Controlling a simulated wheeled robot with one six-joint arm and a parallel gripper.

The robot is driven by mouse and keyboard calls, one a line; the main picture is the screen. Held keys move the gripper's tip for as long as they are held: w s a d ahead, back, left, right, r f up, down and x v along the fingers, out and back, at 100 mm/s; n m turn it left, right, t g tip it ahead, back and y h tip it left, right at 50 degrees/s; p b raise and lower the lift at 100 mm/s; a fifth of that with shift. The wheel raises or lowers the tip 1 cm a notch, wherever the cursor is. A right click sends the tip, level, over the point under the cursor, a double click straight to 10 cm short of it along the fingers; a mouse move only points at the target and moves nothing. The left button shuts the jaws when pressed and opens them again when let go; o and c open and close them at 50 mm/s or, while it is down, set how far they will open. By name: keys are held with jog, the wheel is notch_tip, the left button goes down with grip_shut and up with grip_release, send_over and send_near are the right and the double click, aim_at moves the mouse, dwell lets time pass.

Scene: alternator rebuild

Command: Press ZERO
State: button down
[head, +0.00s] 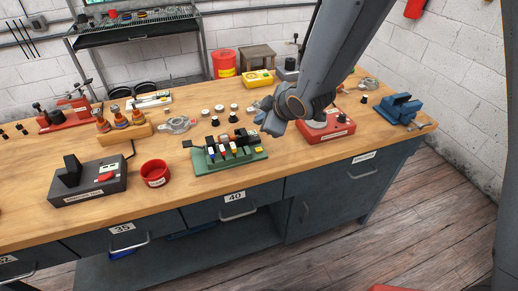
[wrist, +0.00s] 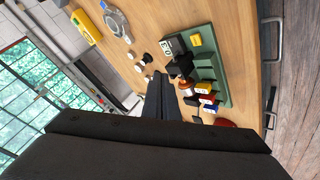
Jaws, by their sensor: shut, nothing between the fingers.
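No button with a readable ZERO label shows in either view; the labels are too small to read. A yellow box-like device (head: 258,78) stands at the back of the bench, and a yellow thing also shows at upper left in the wrist view (wrist: 85,25). A red-based device (head: 326,127) sits at the right, partly hidden behind my arm. A black device with a red patch (head: 88,182) sits at front left. My gripper (head: 272,122) is shut and empty, just above and behind the green tray's right end. Its dark fingers (wrist: 160,100) point over the bench in the wrist view.
The green tray (head: 230,166) holds several small coloured parts. A red bowl (head: 155,173), several small round parts, a blue vise (head: 398,108) and brass parts on a wooden block (head: 126,133) stand around. Bare wood (head: 305,158) shows right of the tray.

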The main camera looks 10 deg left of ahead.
jog(key=shift+f+b, duration=3.75)
jog(key=shift+f, duration=0.65)
jog(key=shift+f+b, duration=0.35)
jog(key=shift+f, duration=0.05)
jog(key=shift+f+b, duration=0.35)
jog(key=shift+f, duration=0.1)
jog(key=shift+r, duration=0.15)
jog(key=shift+r+p, duration=0.75)
notch_tip(320, 180, up, 5)
jog(key=p, duration=0.4)
